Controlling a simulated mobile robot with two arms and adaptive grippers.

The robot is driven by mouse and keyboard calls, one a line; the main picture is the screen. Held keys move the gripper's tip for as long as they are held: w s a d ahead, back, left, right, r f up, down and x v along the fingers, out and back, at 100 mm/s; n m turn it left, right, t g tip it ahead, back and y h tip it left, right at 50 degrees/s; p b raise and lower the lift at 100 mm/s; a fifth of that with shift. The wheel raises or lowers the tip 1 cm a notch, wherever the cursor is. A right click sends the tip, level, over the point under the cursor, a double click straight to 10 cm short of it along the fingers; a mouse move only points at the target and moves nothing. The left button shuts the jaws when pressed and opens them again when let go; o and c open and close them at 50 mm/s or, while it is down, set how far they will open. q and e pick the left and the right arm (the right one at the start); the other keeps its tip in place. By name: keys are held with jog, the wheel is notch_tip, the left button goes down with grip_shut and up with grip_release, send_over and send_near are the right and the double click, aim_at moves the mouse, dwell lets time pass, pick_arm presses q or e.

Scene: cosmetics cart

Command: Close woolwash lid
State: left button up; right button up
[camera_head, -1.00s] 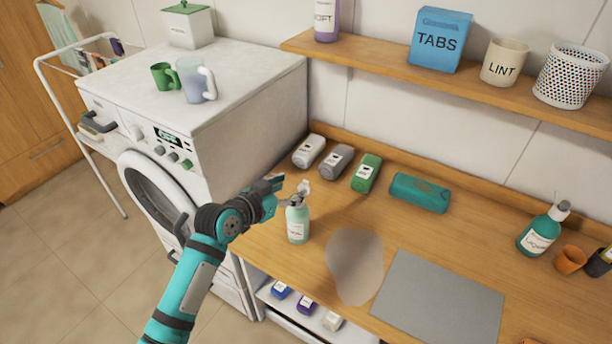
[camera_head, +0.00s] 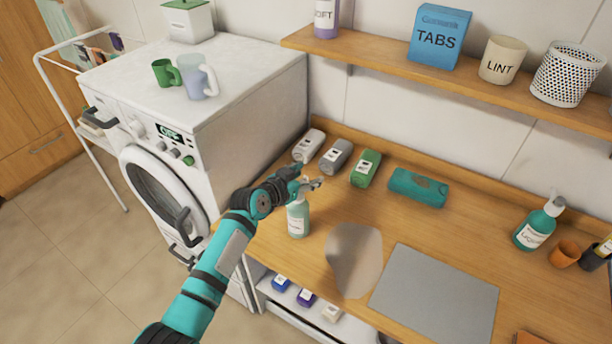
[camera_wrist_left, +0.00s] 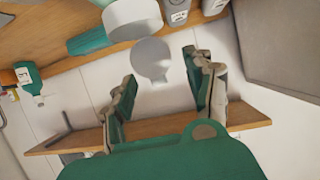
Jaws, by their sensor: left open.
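The woolwash bottle (camera_head: 298,222), pale teal with a white label, stands upright on the wooden counter near its left end. My left gripper (camera_head: 309,178) is just above and behind its top, open, and partly hides the cap. In the left wrist view, a pale round lid flap (camera_wrist_left: 152,59) stands swung up from the whitish bottle top (camera_wrist_left: 131,17). The flap lies between the two spread fingers of my left gripper (camera_wrist_left: 160,68), with a gap on each side. Whether a finger touches the flap is unclear. My right gripper is not in view.
Grey and green bottles (camera_head: 366,169) and a teal bundle (camera_head: 417,187) lie behind the woolwash bottle. A washing machine (camera_head: 215,110) stands to the left. A shelf (camera_head: 440,78) runs above.

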pick_arm(q)
grip_shut()
dwell(0.5)
jog(key=shift+f+b, duration=0.1)
jog(key=shift+b, duration=0.25)
